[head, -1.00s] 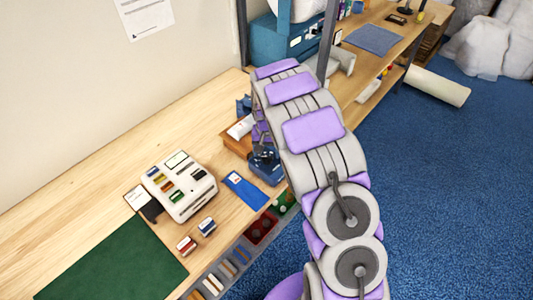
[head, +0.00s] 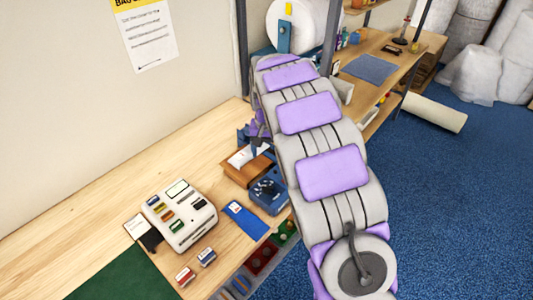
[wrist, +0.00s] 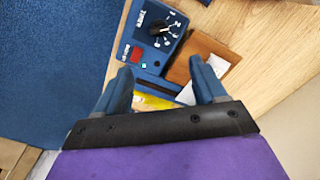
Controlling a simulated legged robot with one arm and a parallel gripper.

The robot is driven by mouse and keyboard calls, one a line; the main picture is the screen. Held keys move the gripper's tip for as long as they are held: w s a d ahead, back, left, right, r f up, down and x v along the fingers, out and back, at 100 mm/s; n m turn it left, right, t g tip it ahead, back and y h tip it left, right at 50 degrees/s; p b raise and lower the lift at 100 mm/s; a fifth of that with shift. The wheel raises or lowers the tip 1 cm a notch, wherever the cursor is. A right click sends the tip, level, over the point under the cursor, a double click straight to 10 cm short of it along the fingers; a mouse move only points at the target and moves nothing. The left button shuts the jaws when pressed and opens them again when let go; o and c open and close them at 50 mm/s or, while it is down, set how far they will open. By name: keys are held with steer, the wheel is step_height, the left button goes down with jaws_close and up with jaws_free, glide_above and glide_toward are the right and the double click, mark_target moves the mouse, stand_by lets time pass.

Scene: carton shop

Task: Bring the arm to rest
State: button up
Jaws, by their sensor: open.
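My gripper (wrist: 160,68) is open in the wrist view, its two blue fingers spread apart with nothing held between them. Beyond the fingertips are a blue device with a dial (wrist: 148,28) and a brown wooden box (wrist: 207,45) on the bench. In the head view my arm rises from the lower right and bends over the bench edge. The gripper end is mostly hidden behind the arm, above the wooden box (head: 234,174) and the blue device (head: 270,196).
A white machine with coloured keys (head: 176,216), a blue card (head: 246,220) and a green mat (head: 120,278) lie on the wooden bench (head: 110,215). A large white roll (head: 302,24) stands behind my arm.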

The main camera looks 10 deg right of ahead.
stand_by(0.4)
steer(key=s+d+r+b, duration=0.15)
steer(key=s+r, duration=0.35)
steer(key=s, duration=0.5)
steer(key=s+n+g+b, duration=0.1)
steer(key=s, duration=1.5)
steer(key=s+a+f+n+b, duration=0.1)
steer(key=s+n, duration=0.1)
steer(key=s, duration=1.4)
steer(key=shift+s+a+f+n+g+b, duration=0.2)
steer(key=shift+f+n+g+b, duration=0.1)
steer(key=shift+g+b, duration=0.1)
